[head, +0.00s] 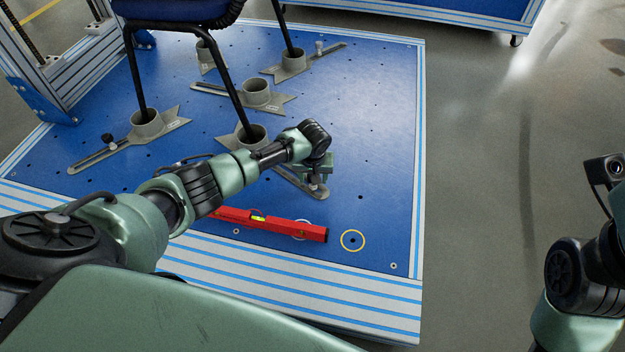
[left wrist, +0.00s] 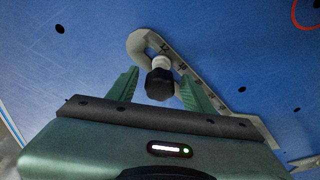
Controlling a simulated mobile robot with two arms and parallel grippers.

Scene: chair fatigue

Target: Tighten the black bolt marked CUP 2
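My left arm reaches across the blue test platform (head: 385,130) in the head view, with its gripper (head: 318,172) low over the end of a slotted grey bracket (head: 292,183). In the left wrist view, a black bolt head (left wrist: 159,85) on a pale shank stands at the rounded end of this bracket (left wrist: 137,42). The two green fingers of my left gripper (left wrist: 160,77) are apart on either side of the bolt, with gaps visible. In the head view my gripper mostly hides this bolt. No CUP 2 marking is readable. My right gripper is out of view.
Chair legs (head: 226,75) stand in grey cups, including one beside my left forearm (head: 253,135). Another black knob (head: 107,138) is on the left bracket. A red spirit level (head: 270,223) lies in front, near a yellow ring (head: 352,240). The platform's right side is clear.

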